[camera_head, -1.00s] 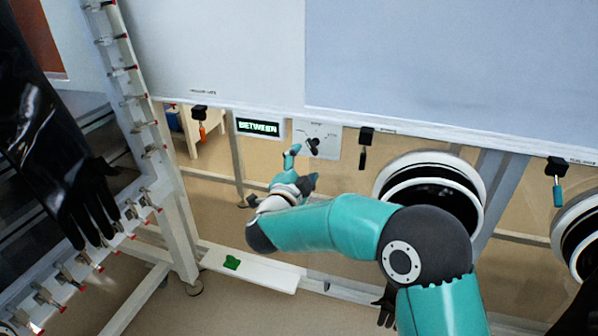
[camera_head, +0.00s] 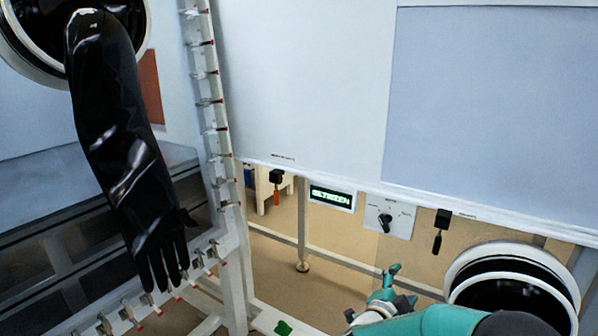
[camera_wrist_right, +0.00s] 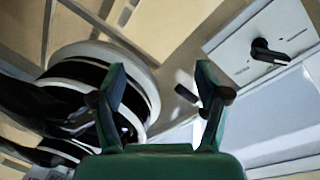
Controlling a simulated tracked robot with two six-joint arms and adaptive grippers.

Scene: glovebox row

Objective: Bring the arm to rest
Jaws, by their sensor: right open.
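My right arm, teal and dark grey, comes in at the bottom right of the head view. Its right gripper (camera_head: 388,283) is below the display and switch plate, apart from both. In the right wrist view the right gripper (camera_wrist_right: 162,88) has its two fingers spread, with nothing between them. Beyond the fingers are a white-rimmed glove port (camera_wrist_right: 145,85) on the left and a white plate with a black rotary switch (camera_wrist_right: 270,52) on the upper right. My left gripper is not in either view.
The switch plate (camera_head: 400,222) sits beside a lit display (camera_head: 332,197) reading "BETWEEN". A white-rimmed port (camera_head: 462,275) is at lower right. A long black glove (camera_head: 120,150) hangs at left beside a frame post (camera_head: 215,120). Open floor shows below the panels.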

